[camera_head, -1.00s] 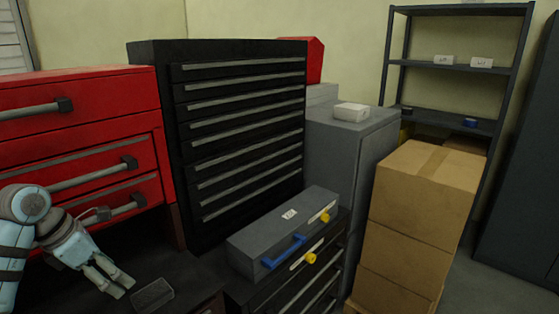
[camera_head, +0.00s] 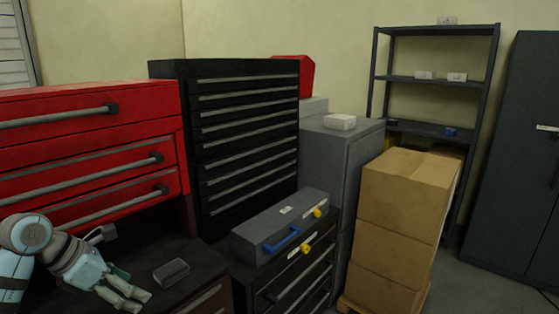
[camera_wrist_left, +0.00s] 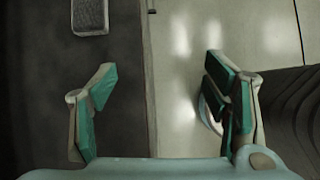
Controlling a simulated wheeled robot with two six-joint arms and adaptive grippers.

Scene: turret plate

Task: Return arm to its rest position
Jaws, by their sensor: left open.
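My left gripper (camera_head: 137,300) hangs at the lower left of the head view, in front of the red drawer unit and by the black bench top. Its fingers point down and to the right. In the left wrist view the fingers (camera_wrist_left: 160,78) are spread apart with nothing between them. Bench edge and pale floor show beyond them. A small dark grey box (camera_head: 171,271) lies on the bench, apart from the fingers; it also shows in the wrist view (camera_wrist_left: 90,15). My right gripper is not in view.
Red drawers (camera_head: 80,175) with grey bar handles stand close behind my left arm. A grey case (camera_head: 278,227) with a blue handle lies on a low black drawer cabinet (camera_head: 300,275). Stacked cardboard boxes (camera_head: 400,220) and a metal shelf (camera_head: 430,80) stand to the right.

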